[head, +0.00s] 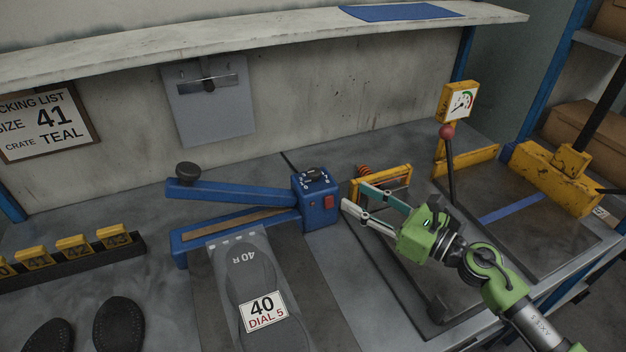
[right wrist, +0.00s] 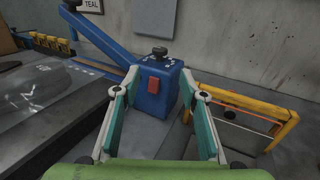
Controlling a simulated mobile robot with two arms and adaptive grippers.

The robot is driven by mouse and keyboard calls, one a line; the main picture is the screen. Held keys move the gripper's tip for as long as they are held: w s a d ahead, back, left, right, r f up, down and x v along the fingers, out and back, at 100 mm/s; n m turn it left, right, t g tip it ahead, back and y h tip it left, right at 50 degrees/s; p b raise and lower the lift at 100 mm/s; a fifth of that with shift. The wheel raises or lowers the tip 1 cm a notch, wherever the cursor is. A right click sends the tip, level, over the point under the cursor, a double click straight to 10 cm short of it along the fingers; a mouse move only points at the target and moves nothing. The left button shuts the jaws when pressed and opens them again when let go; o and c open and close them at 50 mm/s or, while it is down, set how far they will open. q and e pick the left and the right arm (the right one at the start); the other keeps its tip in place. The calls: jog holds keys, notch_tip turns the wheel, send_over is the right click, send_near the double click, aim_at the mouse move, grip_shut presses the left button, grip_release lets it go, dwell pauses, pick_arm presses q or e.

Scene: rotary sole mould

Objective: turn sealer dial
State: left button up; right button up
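The blue sealer (head: 316,205) stands at the middle of the bench with its long arm raised to the left. Its black dial (head: 316,172) sits on top of the box, ringed by white marks; the dial also shows in the right wrist view (right wrist: 159,52). A red switch (head: 328,202) is on the box's front. A label reading "40 DIAL 5" (head: 263,311) lies on the bagged sole in front. My right gripper (head: 353,198) is open and empty, to the right of the box, its fingers apart and lower than the dial. My left gripper is not in view.
A yellow frame (head: 381,183) stands right of the sealer, close to my right gripper. A lever with a red knob (head: 447,131) and a gauge (head: 460,102) stand farther right. A shelf (head: 270,36) overhangs the back. Space above the dial looks clear.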

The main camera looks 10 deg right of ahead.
aim_at(320, 176)
jog(key=p+x, duration=0.3)
jog(key=x, duration=0.9)
jog(key=shift+w+a+r+p, duration=0.1)
jog(key=shift+w+a+p, duration=0.15)
jog(key=shift+p, duration=0.15)
jog(key=shift+w+a, duration=0.35)
jog(key=shift+w, duration=0.05)
grip_shut()
